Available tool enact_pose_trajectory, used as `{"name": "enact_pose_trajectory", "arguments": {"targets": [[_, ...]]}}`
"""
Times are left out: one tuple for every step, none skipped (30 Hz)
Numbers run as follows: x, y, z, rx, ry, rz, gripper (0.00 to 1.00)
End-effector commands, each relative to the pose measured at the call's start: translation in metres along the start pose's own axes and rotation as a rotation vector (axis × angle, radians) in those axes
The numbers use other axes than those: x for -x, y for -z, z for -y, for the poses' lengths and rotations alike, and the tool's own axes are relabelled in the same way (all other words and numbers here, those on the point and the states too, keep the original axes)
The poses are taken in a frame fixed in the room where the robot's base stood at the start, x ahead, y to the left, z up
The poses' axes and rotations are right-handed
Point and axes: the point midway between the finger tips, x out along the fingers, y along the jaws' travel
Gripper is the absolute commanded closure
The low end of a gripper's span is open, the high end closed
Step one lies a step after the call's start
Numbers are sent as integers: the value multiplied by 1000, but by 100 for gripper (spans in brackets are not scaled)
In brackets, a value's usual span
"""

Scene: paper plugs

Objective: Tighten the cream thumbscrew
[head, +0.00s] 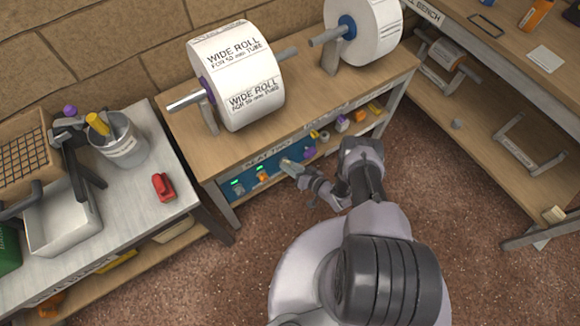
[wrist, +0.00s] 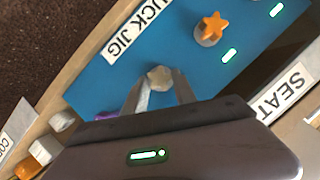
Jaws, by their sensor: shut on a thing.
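The cream thumbscrew (wrist: 159,75) sits on the blue panel in the wrist view, between the tips of my gripper (wrist: 160,88). My gripper is shut on it. In the head view my gripper (head: 291,165) reaches to the blue panel (head: 247,185) below the bench top, and it hides most of the thumbscrew there. An orange star-shaped knob (wrist: 211,28) is beside it on the panel, apart from my fingers; it also shows in the head view (head: 262,176).
Green lights (wrist: 229,55) glow on the panel. A purple part (wrist: 113,115) is partly hidden behind my gripper. Small coloured parts (head: 341,124) stand to the right on the shelf. Wide paper rolls (head: 235,75) hang above the bench top (head: 300,107).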

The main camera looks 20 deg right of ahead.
Motion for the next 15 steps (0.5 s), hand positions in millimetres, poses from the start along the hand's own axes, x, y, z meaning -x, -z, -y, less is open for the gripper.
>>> {"name": "enact_pose_trajectory", "arguments": {"targets": [[-1, 2, 0, -10, 7, -3, 100], [-1, 2, 0, -20, 11, -3, 100], [-1, 2, 0, -31, 16, -3, 100], [-1, 2, 0, -39, 19, -3, 100], [-1, 2, 0, -45, 22, -3, 100], [-1, 2, -1, -52, 25, -3, 100], [-1, 2, -1, -57, 27, -3, 100], [-1, 2, -1, -61, 29, -3, 100], [-1, 2, -1, -64, 31, -3, 100], [-1, 2, -1, -66, 32, -3, 100], [-1, 2, -1, -68, 33, -3, 100], [-1, 2, -1, -70, 33, -3, 100], [-1, 2, -1, -71, 34, -3, 100], [-1, 2, -1, -72, 34, -3, 100], [-1, 2, -1, -72, 34, -3, 100]]}}
